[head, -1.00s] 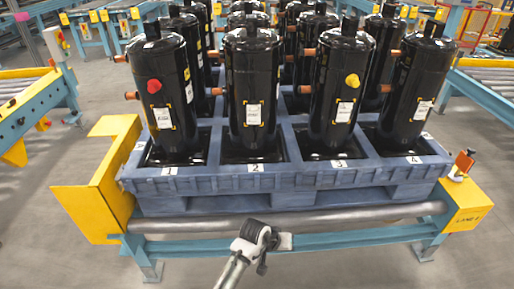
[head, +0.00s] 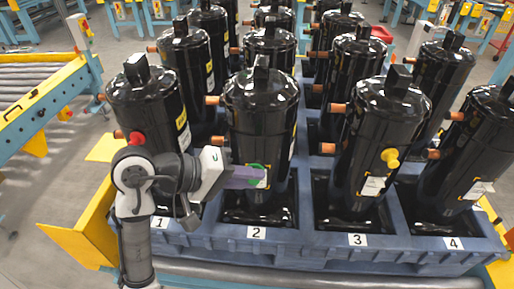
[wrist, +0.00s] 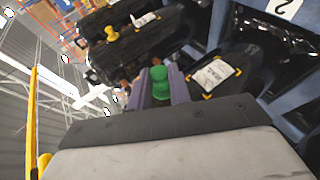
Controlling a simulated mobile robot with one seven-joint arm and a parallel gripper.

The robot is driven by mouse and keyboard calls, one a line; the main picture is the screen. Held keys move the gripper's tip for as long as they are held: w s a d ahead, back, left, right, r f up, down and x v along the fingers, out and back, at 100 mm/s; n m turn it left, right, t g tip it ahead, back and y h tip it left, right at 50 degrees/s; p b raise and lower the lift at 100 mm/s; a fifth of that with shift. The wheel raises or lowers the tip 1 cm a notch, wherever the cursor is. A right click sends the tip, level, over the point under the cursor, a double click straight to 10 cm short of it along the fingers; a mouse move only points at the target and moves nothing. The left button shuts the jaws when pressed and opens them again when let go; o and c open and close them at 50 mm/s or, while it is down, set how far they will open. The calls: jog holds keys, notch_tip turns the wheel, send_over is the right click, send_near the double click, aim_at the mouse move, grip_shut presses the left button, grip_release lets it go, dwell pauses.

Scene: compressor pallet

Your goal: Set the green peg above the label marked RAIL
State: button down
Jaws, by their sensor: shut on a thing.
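The green peg (wrist: 160,85) is between the purple fingers of my gripper (wrist: 162,88), which is shut on it. In the head view the gripper (head: 250,177) reaches from the left to the front of the black compressor in bay 2 (head: 262,110). The peg (head: 257,167) shows only as a bit of green there. That compressor's white label (wrist: 212,75) shows in the wrist view, beside the peg; its print is too small to read. In the head view my fingers mostly cover it. I cannot tell whether the peg touches the compressor.
A red peg (head: 137,138) is on the bay 1 compressor, and a yellow peg (head: 390,157) is above the label (head: 373,187) on the bay 3 compressor. The blue pallet (head: 300,240) holds several compressors with copper stubs. A yellow guard (head: 75,245) stands at the left corner.

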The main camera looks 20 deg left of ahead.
jog(key=shift+s+r, duration=0.25)
jog(key=shift+r, duration=0.2)
jog(key=shift+s, duration=0.1)
jog(key=shift+w+a+p, duration=0.15)
jog(key=shift+w+a, duration=0.1)
jog(key=shift+w, duration=0.65)
jog(key=shift+w+a+p, duration=0.15)
jog(key=shift+w+a, duration=0.1)
jog(key=shift+w, duration=0.7)
jog(key=shift+w+a+p, duration=0.15)
jog(key=shift+w+a, duration=0.1)
jog(key=shift+w, duration=0.65)
jog(key=shift+p, duration=0.4)
jog(key=shift+w+a, duration=0.2)
jog(key=shift+w, duration=0.45)
dwell(0.4)
